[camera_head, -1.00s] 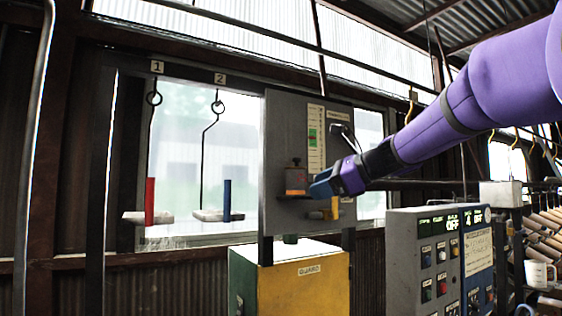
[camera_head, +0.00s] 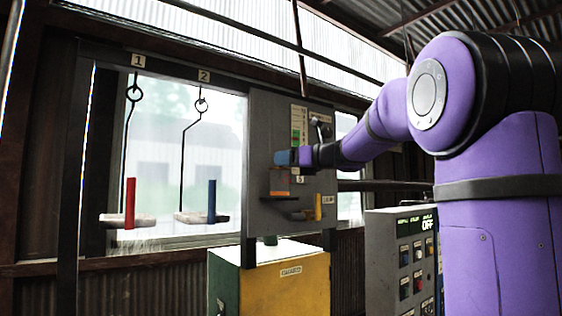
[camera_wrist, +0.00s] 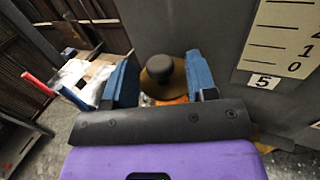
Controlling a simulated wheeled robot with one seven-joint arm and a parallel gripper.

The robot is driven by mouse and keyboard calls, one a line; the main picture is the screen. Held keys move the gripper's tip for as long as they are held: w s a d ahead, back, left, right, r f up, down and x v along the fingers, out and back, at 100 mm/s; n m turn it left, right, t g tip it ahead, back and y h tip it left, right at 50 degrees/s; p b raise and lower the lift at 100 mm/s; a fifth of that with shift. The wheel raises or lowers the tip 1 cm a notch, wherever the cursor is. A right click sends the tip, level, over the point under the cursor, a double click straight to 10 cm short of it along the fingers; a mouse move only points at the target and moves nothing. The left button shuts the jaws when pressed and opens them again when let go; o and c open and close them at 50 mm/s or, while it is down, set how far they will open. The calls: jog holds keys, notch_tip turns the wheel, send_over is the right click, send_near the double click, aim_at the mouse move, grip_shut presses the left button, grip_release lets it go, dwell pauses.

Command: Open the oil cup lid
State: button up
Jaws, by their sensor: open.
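The oil cup (camera_head: 280,182) is a small orange cup on the front of the grey panel. Its lid (camera_wrist: 155,83), a brown disc with a dark round knob (camera_wrist: 162,68), shows in the wrist view. My gripper (camera_head: 285,158) is at the top of the cup in the head view and hides the lid there. In the wrist view my gripper (camera_wrist: 160,62) has its blue fingers apart, one on each side of the knob and lid. Contact between the fingers and lid cannot be told.
A scale (camera_wrist: 283,40) is on the panel beside the cup. A yellow lever (camera_head: 318,207) sits below and right of it. Hangers carry a red post (camera_head: 130,203) and a blue post (camera_head: 211,201) at left. A control box (camera_head: 392,255) stands below my arm.

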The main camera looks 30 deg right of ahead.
jog(key=shift+x, duration=1)
jog(key=c, duration=0.9)
